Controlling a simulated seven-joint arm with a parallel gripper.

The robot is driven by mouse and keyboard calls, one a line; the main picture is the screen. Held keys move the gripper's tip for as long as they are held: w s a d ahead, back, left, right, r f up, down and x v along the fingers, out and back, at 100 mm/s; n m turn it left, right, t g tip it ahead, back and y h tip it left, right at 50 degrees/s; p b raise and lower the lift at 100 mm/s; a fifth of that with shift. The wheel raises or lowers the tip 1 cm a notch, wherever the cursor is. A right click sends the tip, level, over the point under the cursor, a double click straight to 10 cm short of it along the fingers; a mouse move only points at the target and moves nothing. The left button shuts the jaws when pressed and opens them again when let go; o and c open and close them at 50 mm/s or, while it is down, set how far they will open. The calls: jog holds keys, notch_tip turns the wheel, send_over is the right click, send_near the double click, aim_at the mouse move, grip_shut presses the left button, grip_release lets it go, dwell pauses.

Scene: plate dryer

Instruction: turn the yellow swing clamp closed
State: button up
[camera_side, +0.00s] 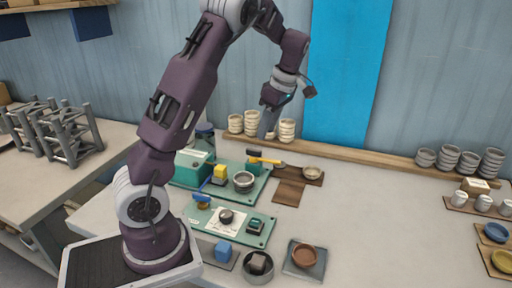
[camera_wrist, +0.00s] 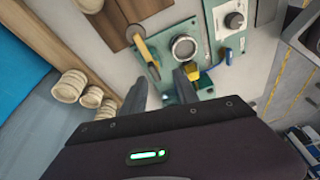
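The yellow swing clamp (camera_side: 267,160) is a yellow bar with a black part at its left end, mounted at the back of the green plate. In the wrist view the yellow bar (camera_wrist: 144,48) runs slanting past the plate's edge, over a brown wooden board. My gripper (camera_side: 268,128) hangs above and behind the plate, apart from the clamp. In the wrist view my gripper (camera_wrist: 160,80) has its two fingers spread, with nothing between them. The clamp's black end lies just beyond the fingertips in that picture. The clamp's pivot is not clearly seen.
Stacked cream cups (camera_side: 287,130) stand on the back shelf near my gripper. A small bowl (camera_side: 312,173) sits right of the clamp.

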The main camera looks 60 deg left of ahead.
aim_at(254, 149)
jog(key=a+f, duration=0.1)
jog(key=f, duration=0.2)
jog(key=s+a+f+n, duration=0.1)
jog(key=a+f, duration=0.1)
jog(key=a+f+n+g, duration=0.1)
jog(key=a+f, duration=0.1)
jog(key=f, duration=0.1)
jog(key=shift+s+f+y, duration=0.2)
jog(key=shift+f+y, duration=0.1)
jog(key=shift+f, duration=0.05)
grip_shut()
jog(key=shift+r, duration=0.1)
dwell(0.8)
